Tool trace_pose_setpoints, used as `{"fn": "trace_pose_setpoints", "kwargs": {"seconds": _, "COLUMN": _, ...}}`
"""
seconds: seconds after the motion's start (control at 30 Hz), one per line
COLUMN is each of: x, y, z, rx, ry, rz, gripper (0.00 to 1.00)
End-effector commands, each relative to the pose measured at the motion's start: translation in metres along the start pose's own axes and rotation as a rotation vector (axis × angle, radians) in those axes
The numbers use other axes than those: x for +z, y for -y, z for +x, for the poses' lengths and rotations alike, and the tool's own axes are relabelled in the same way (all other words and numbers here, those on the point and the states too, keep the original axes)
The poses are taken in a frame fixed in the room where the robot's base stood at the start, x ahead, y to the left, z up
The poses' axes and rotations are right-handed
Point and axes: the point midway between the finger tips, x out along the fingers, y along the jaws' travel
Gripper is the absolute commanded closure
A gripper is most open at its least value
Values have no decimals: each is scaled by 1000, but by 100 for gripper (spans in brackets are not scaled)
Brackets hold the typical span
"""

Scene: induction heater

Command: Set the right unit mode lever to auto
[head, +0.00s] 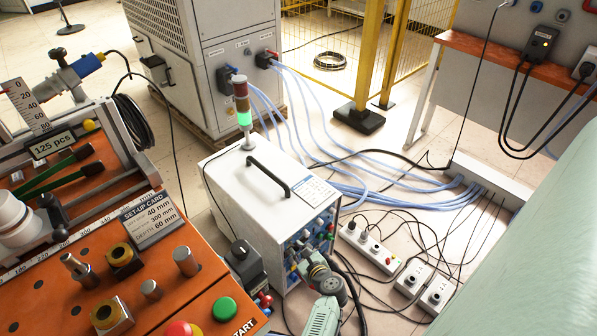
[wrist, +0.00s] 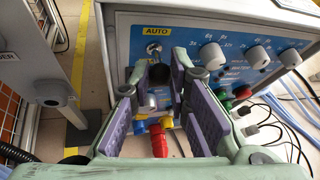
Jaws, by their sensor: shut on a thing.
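The white unit (head: 262,190) stands on the floor with its blue control panel (head: 312,235) facing front right. In the wrist view the panel carries a yellow AUTO label (wrist: 154,30). Just below it is the mode lever's metal mount (wrist: 153,48). The lever's dark knob (wrist: 159,73) sits between the purple-padded fingertips of my gripper (wrist: 157,80). My gripper is shut on this knob. It also shows at the panel in the head view (head: 312,262), hiding part of the panel. The fingers hide much of the lever, so I cannot tell its exact position.
Grey dials (wrist: 212,55) and red and green parts (wrist: 226,104) lie right of the fingers. A red plug (wrist: 158,145) is below them. An orange workbench (head: 205,305) stands left of the unit. Power strips (head: 368,248) and loose cables cover the floor at right.

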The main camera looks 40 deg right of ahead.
Motion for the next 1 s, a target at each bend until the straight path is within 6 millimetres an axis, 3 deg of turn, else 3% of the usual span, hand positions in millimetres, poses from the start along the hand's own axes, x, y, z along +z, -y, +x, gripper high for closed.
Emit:
{"fn": "trace_pose_setpoints", "kwargs": {"seconds": 0.03, "x": 8, "y": 2, "z": -1, "rx": 3, "ry": -34, "rz": -17, "gripper": 100}}
{"fn": "trace_pose_setpoints", "kwargs": {"seconds": 0.5, "x": 20, "y": 4, "z": -1, "rx": 28, "ry": -333, "rz": -94, "gripper": 100}}
{"fn": "trace_pose_setpoints", "kwargs": {"seconds": 1.0, "x": 22, "y": 4, "z": -1, "rx": 34, "ry": -405, "rz": -111, "gripper": 100}}
